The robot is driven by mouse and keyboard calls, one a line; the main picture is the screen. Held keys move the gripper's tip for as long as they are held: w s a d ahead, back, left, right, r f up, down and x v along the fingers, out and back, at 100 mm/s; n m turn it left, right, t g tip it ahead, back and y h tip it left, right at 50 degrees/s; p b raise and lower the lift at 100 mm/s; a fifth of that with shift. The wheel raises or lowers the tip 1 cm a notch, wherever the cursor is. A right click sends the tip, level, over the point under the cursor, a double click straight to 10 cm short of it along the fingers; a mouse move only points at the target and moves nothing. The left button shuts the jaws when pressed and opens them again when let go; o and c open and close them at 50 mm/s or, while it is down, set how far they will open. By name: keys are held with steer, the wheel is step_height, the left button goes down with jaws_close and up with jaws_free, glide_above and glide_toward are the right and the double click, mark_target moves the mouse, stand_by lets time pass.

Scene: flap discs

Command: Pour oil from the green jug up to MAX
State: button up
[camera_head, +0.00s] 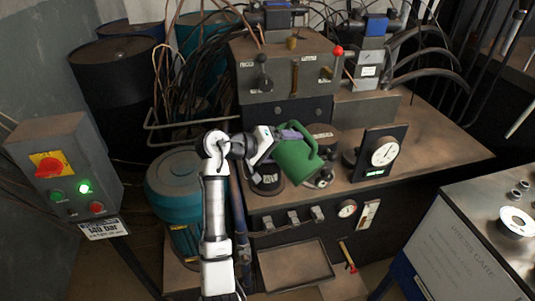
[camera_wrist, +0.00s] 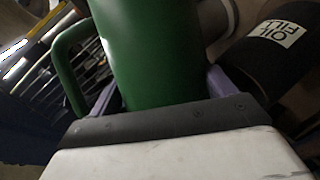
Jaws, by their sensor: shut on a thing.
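The green jug (camera_head: 296,162) is tilted in the air above the front of the machine bench, its handle on the upper side. My gripper (camera_head: 276,143) is shut on the jug's body. In the wrist view the jug (camera_wrist: 150,45) fills the middle, between the purple fingers of my gripper (camera_wrist: 162,95). A black cylinder labelled OIL FILL (camera_wrist: 270,50) stands to the right of the jug, apart from it in that picture. In the head view a dark round fitting (camera_head: 267,184) sits below my gripper. No oil stream shows. I cannot read a MAX mark.
A dial gauge on a black plate (camera_head: 383,152) stands right of the jug. The control block with a red-knobbed lever (camera_head: 338,51) is behind. A teal motor (camera_head: 175,185) is at left, a switch box (camera_head: 65,165) farther left. A shallow tray (camera_head: 296,263) lies below.

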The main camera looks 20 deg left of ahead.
steer(key=shift+w+a+r+n+h+p, duration=0.1)
steer(key=shift+a+r+n+h+p, duration=0.1)
steer(key=shift+r+n+h+p, duration=0.35)
stand_by(2.1)
steer(key=shift+a+f, duration=0.1)
steer(key=shift+f, duration=0.05)
stand_by(0.4)
steer(key=shift+f+m+y+b, duration=0.25)
steer(key=shift+f+b, duration=0.1)
steer(key=shift+b, duration=0.2)
steer(key=shift+s+d+f+m+y+b, duration=0.15)
steer(key=shift+d+m+y+b, duration=0.2)
steer(key=shift+m+b, duration=0.1)
steer(key=shift+s+d+f+m+y+b, duration=0.1)
steer(key=shift+d+m+y+b, duration=0.15)
steer(key=shift+d+m+b, duration=0.15)
steer(key=shift+r+m+y, duration=0.2)
steer(key=shift+m+y, duration=0.3)
steer(key=shift+m, duration=0.05)
steer(key=shift+r+t, duration=0.3)
steer(key=shift+r, duration=0.05)
